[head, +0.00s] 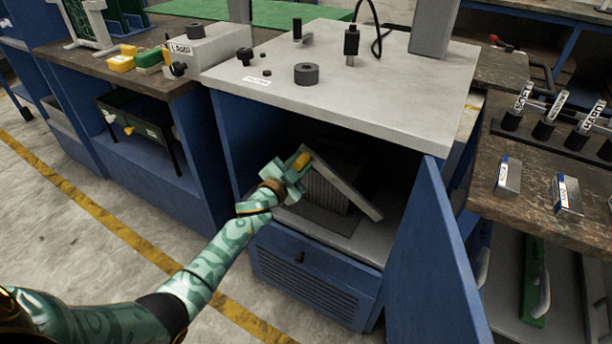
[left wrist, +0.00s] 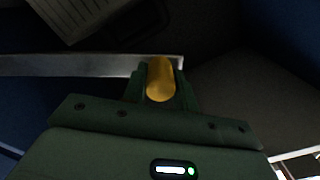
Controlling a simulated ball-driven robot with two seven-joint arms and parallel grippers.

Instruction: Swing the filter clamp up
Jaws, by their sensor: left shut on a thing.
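The filter clamp is a grey bar (head: 345,187) with a yellow grip (head: 302,160) at its upper left end. It stands tilted inside the open cabinet, sloping down to the right, over a grey ribbed block (head: 324,194). My left gripper (head: 294,170) reaches in at the cabinet front and is shut on the yellow grip. In the left wrist view the grip (left wrist: 160,78) sits between the fingers, with the grey bar (left wrist: 70,65) running to the left. The bar's lower right end lies near the cabinet floor; its pivot is not clear. My right gripper is not in view.
The cabinet's blue door (head: 432,255) stands open at the right. The grey cabinet top (head: 380,100) overhangs the opening and carries several small black parts. The cabinet interior is dark. A brown bench (head: 545,215) with labelled items is at the right.

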